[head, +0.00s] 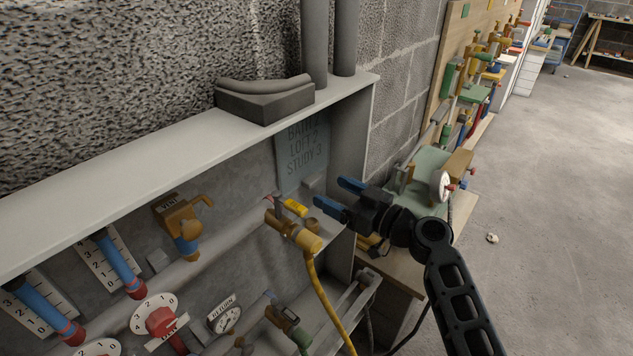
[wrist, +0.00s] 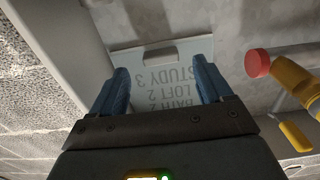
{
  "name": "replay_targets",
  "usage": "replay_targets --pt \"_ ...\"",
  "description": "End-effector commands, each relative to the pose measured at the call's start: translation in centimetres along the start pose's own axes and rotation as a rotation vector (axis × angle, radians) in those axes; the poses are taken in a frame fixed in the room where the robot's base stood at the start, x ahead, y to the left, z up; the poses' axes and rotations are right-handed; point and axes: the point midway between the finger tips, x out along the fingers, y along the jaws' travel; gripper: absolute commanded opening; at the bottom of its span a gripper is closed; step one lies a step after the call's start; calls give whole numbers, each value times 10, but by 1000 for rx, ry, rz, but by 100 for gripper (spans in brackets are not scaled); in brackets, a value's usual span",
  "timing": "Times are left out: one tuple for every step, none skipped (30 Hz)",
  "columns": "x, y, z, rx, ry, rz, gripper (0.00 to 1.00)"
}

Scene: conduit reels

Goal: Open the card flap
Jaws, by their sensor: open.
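The card flap (head: 303,150) is a grey-green panel on the back wall of the grey cabinet, near its right end. My gripper (head: 328,191) is open, with blue fingers pointing into the cabinet. In the wrist view my fingers (wrist: 160,72) appear either side of the card, with nothing held between them. I cannot tell if they touch it.
A brass valve (head: 295,230) with a yellow hose and a red-tipped lever stands just left of my gripper. The cabinet's top shelf (head: 190,150) and right side wall (head: 352,122) bound the space. A bench with a green machine (head: 425,170) and gauge is behind my arm.

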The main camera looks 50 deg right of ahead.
Motion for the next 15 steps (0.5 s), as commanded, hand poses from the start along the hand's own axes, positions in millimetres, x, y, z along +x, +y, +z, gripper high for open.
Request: replay_targets --pt "9 0 -2 1 1 -1 79" --pt "14 0 -2 1 1 -1 79" --pt "20 0 -2 1 1 -1 79" --pt "24 0 -2 1 1 -1 79" --pt "28 0 -2 1 0 -1 79" --pt "33 0 -2 0 1 1 79" --pt "36 0 -2 0 1 1 79" --pt "39 0 -1 0 0 1 79" --pt "43 0 -1 0 -1 0 79" --pt "45 0 -1 0 -1 0 79" --pt "46 0 -1 -1 0 1 79" --pt "48 0 -1 -1 0 1 79" --pt "49 0 0 -1 -1 2 79" --pt "49 0 0 -1 -1 2 79" --pt "50 0 0 0 -1 2 79"
